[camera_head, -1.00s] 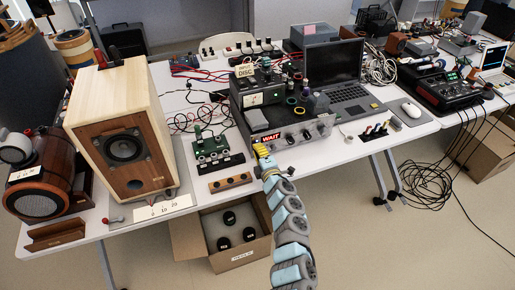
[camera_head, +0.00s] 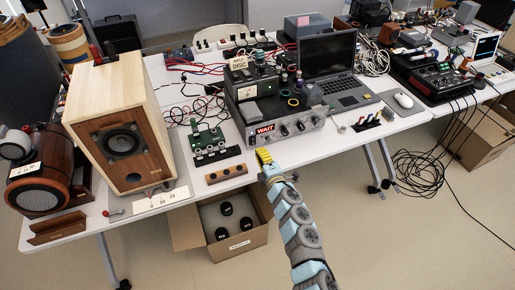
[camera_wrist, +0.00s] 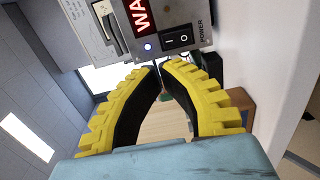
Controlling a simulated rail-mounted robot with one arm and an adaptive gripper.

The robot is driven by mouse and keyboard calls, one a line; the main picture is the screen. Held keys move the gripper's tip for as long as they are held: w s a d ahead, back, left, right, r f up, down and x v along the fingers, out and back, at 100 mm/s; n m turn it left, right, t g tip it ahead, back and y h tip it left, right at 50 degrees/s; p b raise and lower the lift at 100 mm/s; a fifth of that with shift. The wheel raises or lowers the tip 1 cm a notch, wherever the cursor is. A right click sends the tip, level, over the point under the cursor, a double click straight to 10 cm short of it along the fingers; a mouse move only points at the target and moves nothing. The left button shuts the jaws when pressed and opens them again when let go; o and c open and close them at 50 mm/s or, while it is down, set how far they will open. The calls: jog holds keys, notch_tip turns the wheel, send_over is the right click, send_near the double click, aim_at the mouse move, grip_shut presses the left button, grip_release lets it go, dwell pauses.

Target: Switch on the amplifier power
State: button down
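The amplifier (camera_head: 303,128) is a grey-fronted unit on the table, with knobs and a red WAIT display (camera_head: 265,129) at its left end. In the wrist view, its black rocker power switch (camera_wrist: 178,41), marked I and O, sits beside the word POWER and a lit blue light (camera_wrist: 148,47). Which way the rocker is pressed I cannot tell. My gripper (camera_head: 263,155) is in front of and below the panel's left end. Its yellow fingers (camera_wrist: 160,66) have their tips together just short of the switch, with nothing seen held.
A wooden speaker (camera_head: 122,143) stands left of the amplifier. A green circuit board (camera_head: 207,139) and a wooden block with holes (camera_head: 226,173) lie between them. A laptop (camera_head: 335,75) is behind right. An open cardboard box (camera_head: 238,243) sits on the floor under the table.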

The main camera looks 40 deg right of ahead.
jog(key=v, duration=0.6)
jog(key=shift+r+p, duration=0.4)
jog(key=shift+p, duration=0.05)
jog(key=shift+s+a, duration=0.1)
